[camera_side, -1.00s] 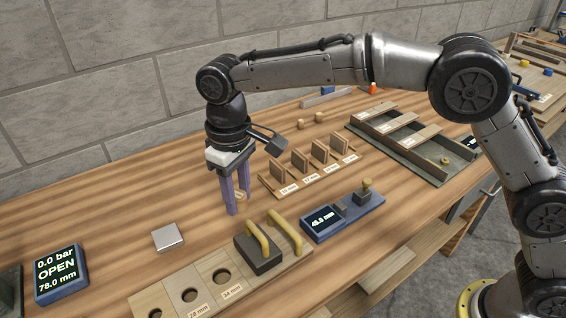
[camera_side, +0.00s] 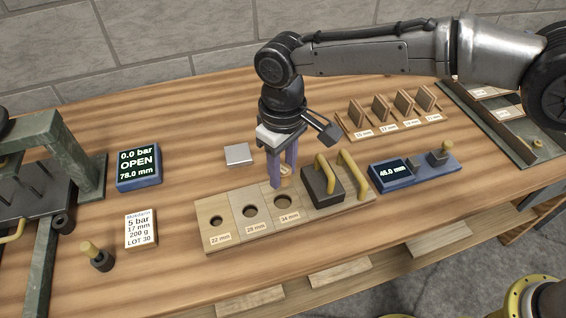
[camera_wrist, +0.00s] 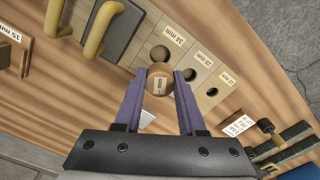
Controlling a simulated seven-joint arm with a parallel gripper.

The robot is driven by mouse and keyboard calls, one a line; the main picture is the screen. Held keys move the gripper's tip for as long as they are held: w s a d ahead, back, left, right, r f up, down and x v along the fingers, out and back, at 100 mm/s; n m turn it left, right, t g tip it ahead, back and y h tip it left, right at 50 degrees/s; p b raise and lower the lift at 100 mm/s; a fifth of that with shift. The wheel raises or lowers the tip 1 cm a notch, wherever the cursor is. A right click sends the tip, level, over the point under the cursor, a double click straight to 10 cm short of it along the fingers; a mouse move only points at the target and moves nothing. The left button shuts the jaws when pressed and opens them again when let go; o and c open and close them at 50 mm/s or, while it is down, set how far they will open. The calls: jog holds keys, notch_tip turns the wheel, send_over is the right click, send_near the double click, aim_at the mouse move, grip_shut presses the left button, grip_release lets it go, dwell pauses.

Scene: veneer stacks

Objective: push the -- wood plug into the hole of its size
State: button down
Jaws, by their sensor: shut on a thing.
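A round tan wood plug (camera_wrist: 160,80) with a small unreadable label on top is held between the purple fingers of my gripper (camera_wrist: 159,84). In the side view my gripper (camera_side: 284,178) is at the back edge of the hole board (camera_side: 235,237), and the plug (camera_side: 286,181) shows partly between the fingers. The board has a 22 mm hole (camera_side: 216,221), a 28 mm hole (camera_side: 250,211) and a 34 mm hole (camera_side: 283,200). The plug is beside the 34 mm hole, which shows open just past it in the wrist view (camera_wrist: 159,53). The plug's underside is hidden.
A dark block with a yellow handle (camera_side: 322,184) sits on the board, close right of my gripper. A blue gauge reading 45.0 mm (camera_side: 390,173) is further right. A metal plate (camera_side: 238,154) lies behind left. A rack of upright veneers (camera_side: 392,125) stands behind right.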

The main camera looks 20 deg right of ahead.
aim_at(284, 169)
jog(key=shift+f, duration=2.85)
jog(key=shift+f, duration=0.8)
jog(key=shift+c, duration=2.1)
grip_release()
notch_tip(284, 169, up, 14)
jog(key=shift+f, duration=0.15)
jog(key=shift+d, duration=0.1)
